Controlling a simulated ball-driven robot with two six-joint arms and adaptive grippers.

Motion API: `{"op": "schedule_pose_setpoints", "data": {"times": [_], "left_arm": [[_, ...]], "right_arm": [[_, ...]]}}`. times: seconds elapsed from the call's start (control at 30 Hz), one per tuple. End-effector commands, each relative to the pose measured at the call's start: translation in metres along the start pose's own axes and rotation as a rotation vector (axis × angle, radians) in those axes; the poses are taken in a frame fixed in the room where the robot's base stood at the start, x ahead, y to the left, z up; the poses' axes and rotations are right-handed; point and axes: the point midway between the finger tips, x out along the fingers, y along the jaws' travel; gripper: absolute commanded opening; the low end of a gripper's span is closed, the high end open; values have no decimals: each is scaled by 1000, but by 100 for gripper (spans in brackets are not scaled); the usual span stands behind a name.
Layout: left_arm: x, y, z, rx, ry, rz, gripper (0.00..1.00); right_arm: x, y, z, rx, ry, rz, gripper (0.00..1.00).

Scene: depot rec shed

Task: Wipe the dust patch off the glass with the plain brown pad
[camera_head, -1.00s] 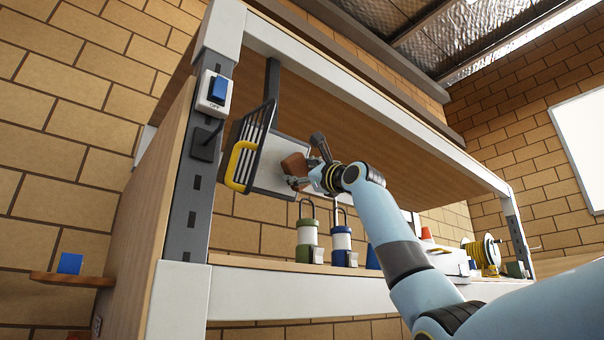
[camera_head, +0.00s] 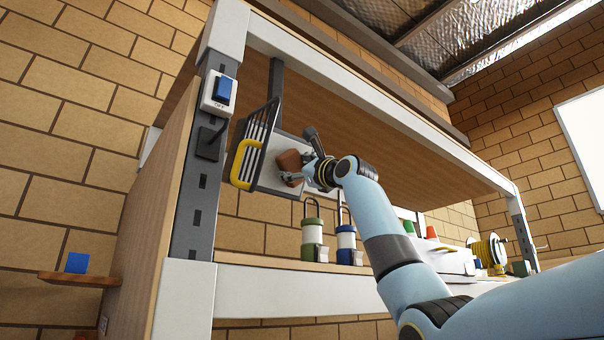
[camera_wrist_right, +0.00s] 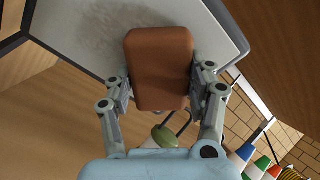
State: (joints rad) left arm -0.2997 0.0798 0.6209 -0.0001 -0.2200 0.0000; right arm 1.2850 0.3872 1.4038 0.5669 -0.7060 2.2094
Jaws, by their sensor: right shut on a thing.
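The plain brown pad (camera_head: 289,160) is held in my right gripper (camera_head: 300,168) and is large in the right wrist view (camera_wrist_right: 159,70), with a finger at each side. The glass (camera_head: 267,178) is a pale panel under the shelf, behind the pad. In the right wrist view the glass (camera_wrist_right: 205,30) fills the top, and a grey dust patch (camera_wrist_right: 97,38) lies on it to the left of the pad. The pad covers part of the glass; I cannot tell whether it touches. My left gripper is out of view.
A black rack with a yellow handle (camera_head: 242,165) hangs just left of the glass. A green lantern (camera_head: 312,236) and a blue lantern (camera_head: 346,240) stand on the ledge below. A frame post with a switch (camera_head: 220,92) is at left.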

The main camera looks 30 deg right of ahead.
Motion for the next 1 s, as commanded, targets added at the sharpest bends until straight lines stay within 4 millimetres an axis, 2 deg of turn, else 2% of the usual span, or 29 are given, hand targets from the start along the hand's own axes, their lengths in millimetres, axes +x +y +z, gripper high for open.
{"op": "schedule_pose_setpoints", "data": {"times": [0.13,0.37,0.7,1.0], "left_arm": [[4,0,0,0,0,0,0],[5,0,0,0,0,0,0],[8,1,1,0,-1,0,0],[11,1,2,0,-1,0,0]], "right_arm": [[-1,9,9,0,-1,0,30],[-1,14,15,0,-1,-1,30],[2,36,37,0,-1,0,30],[2,46,46,0,-2,0,30]]}}
